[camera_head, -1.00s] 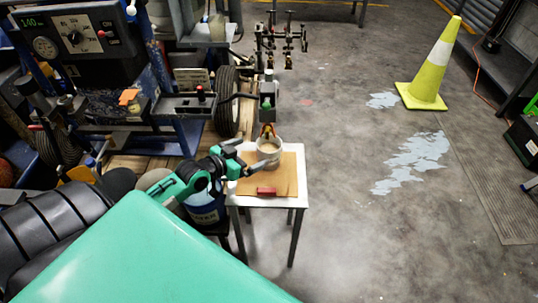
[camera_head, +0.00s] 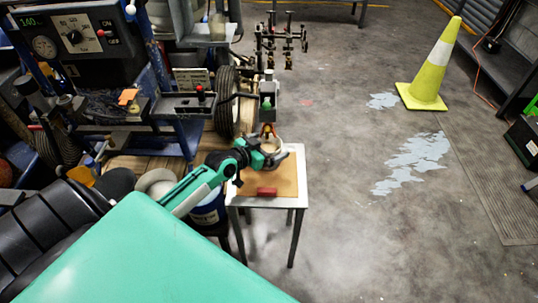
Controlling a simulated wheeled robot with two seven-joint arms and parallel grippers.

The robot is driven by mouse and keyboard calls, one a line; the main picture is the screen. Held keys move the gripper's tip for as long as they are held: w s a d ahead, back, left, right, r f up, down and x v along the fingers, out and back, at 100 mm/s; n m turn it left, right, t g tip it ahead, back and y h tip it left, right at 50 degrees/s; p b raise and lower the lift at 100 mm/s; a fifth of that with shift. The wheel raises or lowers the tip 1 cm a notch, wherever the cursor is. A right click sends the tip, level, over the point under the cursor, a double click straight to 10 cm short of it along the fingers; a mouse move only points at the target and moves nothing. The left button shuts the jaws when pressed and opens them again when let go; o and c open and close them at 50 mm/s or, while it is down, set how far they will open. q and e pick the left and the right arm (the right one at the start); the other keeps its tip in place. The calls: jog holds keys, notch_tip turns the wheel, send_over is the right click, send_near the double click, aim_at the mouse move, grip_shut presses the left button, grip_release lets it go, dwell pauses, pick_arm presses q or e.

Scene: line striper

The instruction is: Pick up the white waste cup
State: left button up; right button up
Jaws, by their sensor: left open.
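The white waste cup (camera_head: 276,148) stands upright on a brown board (camera_head: 288,182) on a small white table (camera_head: 300,160). Its rim and right side show; my gripper hides part of its front. My left gripper (camera_head: 270,159) comes in from the left, low over the board, with its open fingers at the cup. I cannot tell whether the fingers touch it. My right gripper is not in view.
A small red block (camera_head: 267,192) lies on the board in front of the cup. The line striper machine (camera_head: 110,75) stands at the back left. A yellow-green cone (camera_head: 428,70) stands at the far right. Floor right of the table is clear.

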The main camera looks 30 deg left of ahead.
pick_arm(q)
jog(key=c, duration=1.3)
jog(key=shift+c, duration=0.9)
jog(key=shift+r, duration=0.2)
